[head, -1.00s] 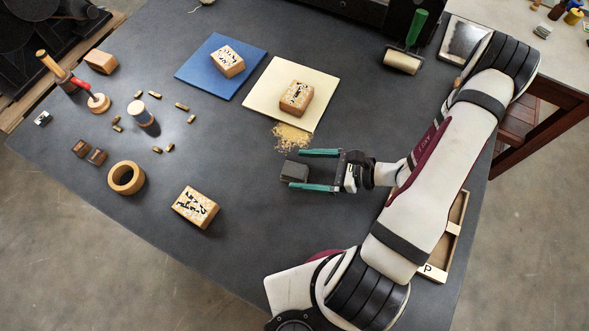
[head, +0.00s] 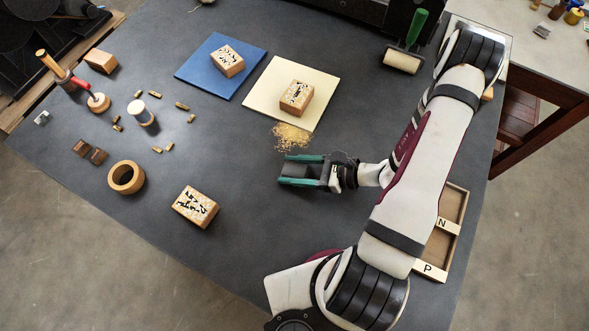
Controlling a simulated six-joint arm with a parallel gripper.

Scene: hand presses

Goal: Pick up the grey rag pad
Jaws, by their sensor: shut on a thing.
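The grey rag pad (head: 298,170) is a small dark grey block on the dark table, near the middle of the head view. My gripper (head: 294,171), with green fingers, reaches in from the right and is shut on the pad. The fingers lie along its two sides and partly hide it. I cannot tell any gap between the pad and the table.
Yellow crumbs (head: 291,136) lie just behind my gripper, below a cream sheet (head: 262,96) bearing a patterned block (head: 297,97). Another patterned block (head: 195,207) stands front left, near a wooden ring (head: 126,177). A lettered tray (head: 456,205) lies right, beside my arm. A roller (head: 403,60) lies behind.

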